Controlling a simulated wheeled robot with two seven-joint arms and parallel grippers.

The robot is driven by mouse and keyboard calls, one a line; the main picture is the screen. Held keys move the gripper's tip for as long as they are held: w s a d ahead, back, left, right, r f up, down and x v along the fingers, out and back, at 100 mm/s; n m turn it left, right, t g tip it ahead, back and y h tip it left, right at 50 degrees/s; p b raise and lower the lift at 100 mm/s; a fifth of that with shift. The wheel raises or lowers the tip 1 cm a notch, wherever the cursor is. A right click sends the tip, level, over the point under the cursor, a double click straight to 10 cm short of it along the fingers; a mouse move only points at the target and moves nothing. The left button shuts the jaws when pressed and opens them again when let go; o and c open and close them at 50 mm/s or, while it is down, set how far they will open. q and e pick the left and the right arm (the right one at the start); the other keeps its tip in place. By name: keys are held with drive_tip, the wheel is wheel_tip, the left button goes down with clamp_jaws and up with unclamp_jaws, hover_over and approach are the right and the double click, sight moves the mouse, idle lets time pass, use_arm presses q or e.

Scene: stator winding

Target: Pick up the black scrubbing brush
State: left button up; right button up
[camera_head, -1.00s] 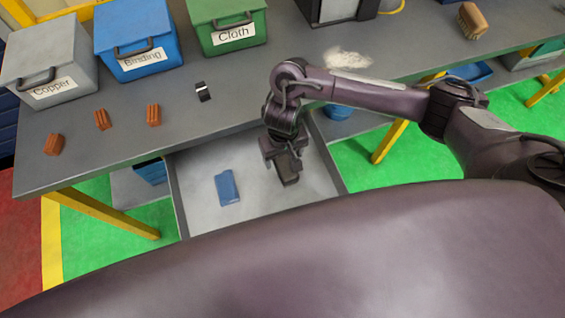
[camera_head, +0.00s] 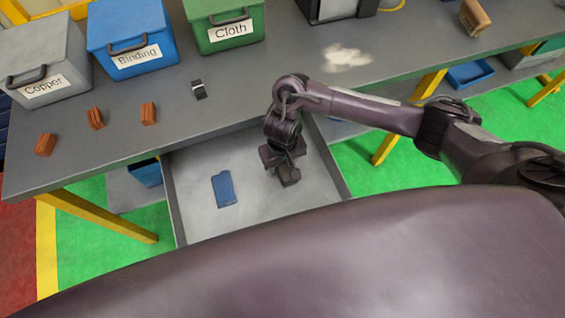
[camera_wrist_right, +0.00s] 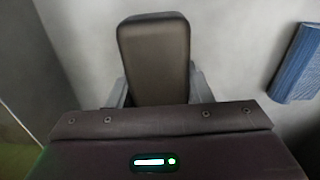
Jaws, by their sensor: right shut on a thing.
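The black scrubbing brush (camera_head: 289,178) is in the open grey drawer (camera_head: 185,200), near its right side. My right gripper (camera_head: 280,167) reaches down into the drawer and is shut on the brush. In the right wrist view the brush (camera_wrist_right: 155,58) shows as a dark rounded block between the two grey fingers. I cannot tell whether it touches the drawer floor. My left gripper is not in view.
A blue folded item (camera_head: 224,189) lies left of the brush in the drawer. On the grey table (camera_head: 240,105) stand Copper (camera_head: 45,65), Binding (camera_head: 130,35) and Cloth (camera_head: 225,20) bins, with several copper-coloured pieces. A pale dust patch (camera_head: 346,57) and brown brush (camera_head: 474,16) lie farther right.

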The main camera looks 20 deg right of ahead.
drive_tip(key=shift+c, duration=0.7)
drive_tip(key=shift+r, duration=0.15)
drive_tip(key=shift+r, duration=0.2)
wheel_tip(320, 180, up, 19)
drive_tip(key=p, duration=0.9)
drive_tip(key=shift+r+p, duration=0.2)
drive_tip(key=shift+p, duration=0.15)
